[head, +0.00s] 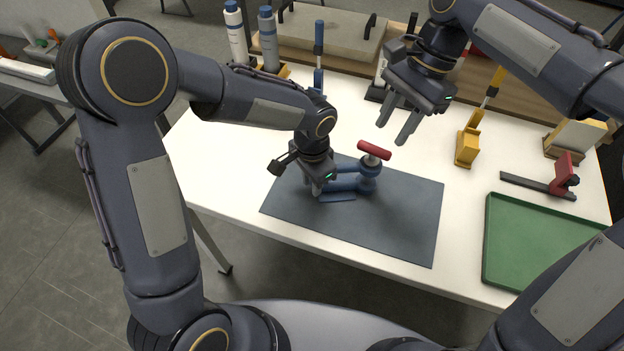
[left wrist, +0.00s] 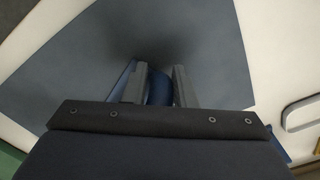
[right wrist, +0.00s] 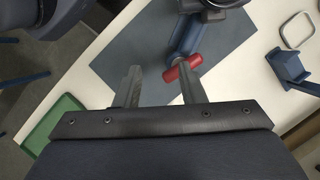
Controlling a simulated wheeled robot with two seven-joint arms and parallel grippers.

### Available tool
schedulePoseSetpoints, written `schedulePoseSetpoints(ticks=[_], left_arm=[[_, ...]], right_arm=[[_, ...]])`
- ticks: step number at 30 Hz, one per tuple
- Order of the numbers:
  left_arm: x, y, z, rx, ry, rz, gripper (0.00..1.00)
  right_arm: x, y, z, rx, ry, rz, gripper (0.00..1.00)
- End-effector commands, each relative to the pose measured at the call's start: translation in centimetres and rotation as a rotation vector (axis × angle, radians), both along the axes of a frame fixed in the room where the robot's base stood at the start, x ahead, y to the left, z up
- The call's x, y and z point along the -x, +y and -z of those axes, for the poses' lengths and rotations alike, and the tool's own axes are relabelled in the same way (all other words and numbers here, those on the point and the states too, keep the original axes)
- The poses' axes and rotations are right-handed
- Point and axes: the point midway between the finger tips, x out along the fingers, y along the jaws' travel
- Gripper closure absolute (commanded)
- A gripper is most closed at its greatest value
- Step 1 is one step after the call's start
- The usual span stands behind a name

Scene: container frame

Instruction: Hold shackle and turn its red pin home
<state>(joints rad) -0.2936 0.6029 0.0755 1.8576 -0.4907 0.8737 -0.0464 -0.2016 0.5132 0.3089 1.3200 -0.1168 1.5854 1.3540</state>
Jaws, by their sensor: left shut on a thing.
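The blue shackle (head: 368,184) sits on the dark grey mat (head: 400,222). Its red pin handle (head: 374,150) is a crossbar at the top, with a pale metal shank below it. My left gripper (head: 318,190) is shut on the shackle's left part, low over the mat. In the left wrist view a blue piece of the shackle (left wrist: 158,88) shows between the fingers. My right gripper (head: 396,130) is open and empty, above and to the right of the red handle. The right wrist view shows the red handle (right wrist: 183,74) beyond the right-hand fingertip, apart from it as far as I can tell.
A green tray (head: 545,240) lies at the right, with a red-and-black clamp (head: 562,178) behind it. A yellow holder (head: 468,147) stands behind the mat's right side. Bottles (head: 270,40) and a grey slab (head: 325,38) line the back. White table is free around the mat.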

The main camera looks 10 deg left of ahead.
Motion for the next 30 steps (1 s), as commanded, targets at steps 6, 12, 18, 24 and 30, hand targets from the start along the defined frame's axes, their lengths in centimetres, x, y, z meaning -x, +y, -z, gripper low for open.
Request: schedulePoseSetpoints(ticks=[6,12,18,24,30], left_arm=[[-0.1,0.0,0.0,0.001,-0.002,-0.001,1.00],[-0.1,0.0,0.0,0.001,-0.002,-0.001,1.00],[-0.1,0.0,-0.1,0.001,-0.002,-0.001,1.00],[-0.1,0.0,-0.1,0.001,-0.002,-0.001,1.00],[-0.1,0.0,-0.1,0.001,-0.002,-0.002,1.00]], right_arm=[[-0.1,0.0,0.0,-0.004,-0.007,-0.023,0.59],[-1.0,0.2,-0.3,-0.046,-0.072,-0.276,0.59],[-2.6,0.5,-0.9,-0.121,-0.183,-0.752,0.59],[-3.9,0.8,-1.6,-0.194,-0.275,-1.251,0.59],[-4.9,1.2,-2.3,-0.262,-0.330,-1.683,0.59]])
